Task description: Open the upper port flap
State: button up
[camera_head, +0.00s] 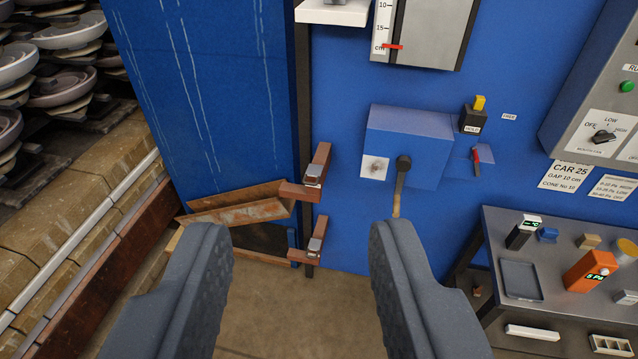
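My gripper (301,238) is open, with its two grey padded fingers wide apart and nothing between them. Two red-brown brackets with grey metal pieces sit one above the other on a dark upright strip at the edge of the blue wall. The upper bracket (292,190) is ahead of and above the fingertips. The lower bracket (300,257) shows between the fingers. No part is labelled as a port flap, and I cannot tell whether either bracket is one. A rusty tilted plate (238,214) lies left of the brackets, above a dark opening (262,239).
A blue box (408,135) with a dark-knobbed lever (398,190) juts from the wall at right. A grey table (497,228) with small tools and an orange meter (588,272) stands lower right. Insulator stacks (62,88) and a rail (85,240) lie left.

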aim_at(313, 170)
jog(key=z, duration=0.05)
jog(key=i, duration=1)
jog(key=z, duration=1.35)
jog(key=k, duration=0.9)
jog(key=u, duration=1.05)
jog(key=i, duration=0.1)
jog(key=u, duration=0.45)
